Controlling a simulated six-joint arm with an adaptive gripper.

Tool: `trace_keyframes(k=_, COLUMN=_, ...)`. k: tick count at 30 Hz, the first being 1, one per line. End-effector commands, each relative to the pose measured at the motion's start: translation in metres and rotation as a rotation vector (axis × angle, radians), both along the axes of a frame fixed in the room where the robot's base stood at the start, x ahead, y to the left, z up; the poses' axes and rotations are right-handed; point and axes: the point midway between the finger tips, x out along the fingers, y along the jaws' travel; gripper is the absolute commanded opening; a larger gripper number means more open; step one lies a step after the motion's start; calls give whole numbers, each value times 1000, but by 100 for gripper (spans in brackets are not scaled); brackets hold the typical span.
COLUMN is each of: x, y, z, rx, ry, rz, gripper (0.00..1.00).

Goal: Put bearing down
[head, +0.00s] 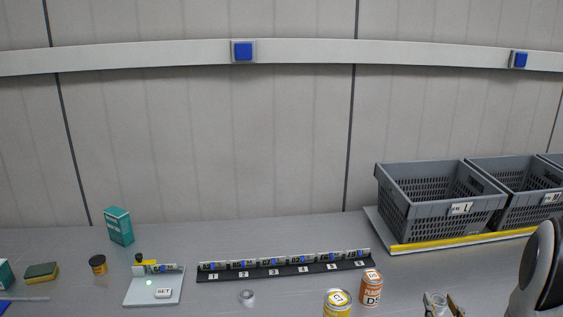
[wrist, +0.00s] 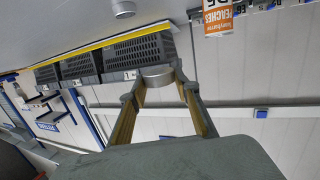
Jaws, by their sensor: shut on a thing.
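The bearing (wrist: 157,73) is a short silvery ring in the wrist view, held between my fingertips. My gripper (wrist: 159,83) is shut on it, one finger on each side. In the head view, my gripper (head: 441,304) shows at the bottom right edge with the bearing (head: 438,298) at its tips. It is right of the orange peaches can (head: 371,288). A second small silvery ring (head: 247,297) sits on the table in front of the numbered black rack (head: 285,270). A similar ring shows at the top of the wrist view (wrist: 123,10).
A yellow can (head: 338,304) stands at the front. A white device (head: 153,291) with a green light is left. Grey table is bare between the second ring and the device.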

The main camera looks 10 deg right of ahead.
Motion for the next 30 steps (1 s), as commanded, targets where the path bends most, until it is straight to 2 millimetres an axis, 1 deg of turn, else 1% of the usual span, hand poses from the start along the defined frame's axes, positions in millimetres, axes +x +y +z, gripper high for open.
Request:
trace_keyframes(k=1, x=3, y=4, z=8, rx=-4, ry=-3, rz=-2, gripper=8)
trace_keyframes(k=3, x=5, y=8, z=17, rx=-3, ry=-3, rz=-9, gripper=8)
trace_keyframes(k=8, x=10, y=19, z=38, rx=-2, ry=-5, rz=-22, gripper=8)
trace_keyframes(k=17, x=18, y=44, z=76, rx=-3, ry=-5, rz=-29, gripper=8)
trace_keyframes(k=30, x=26, y=92, z=133, rx=-2, ry=-5, rz=-5, gripper=8)
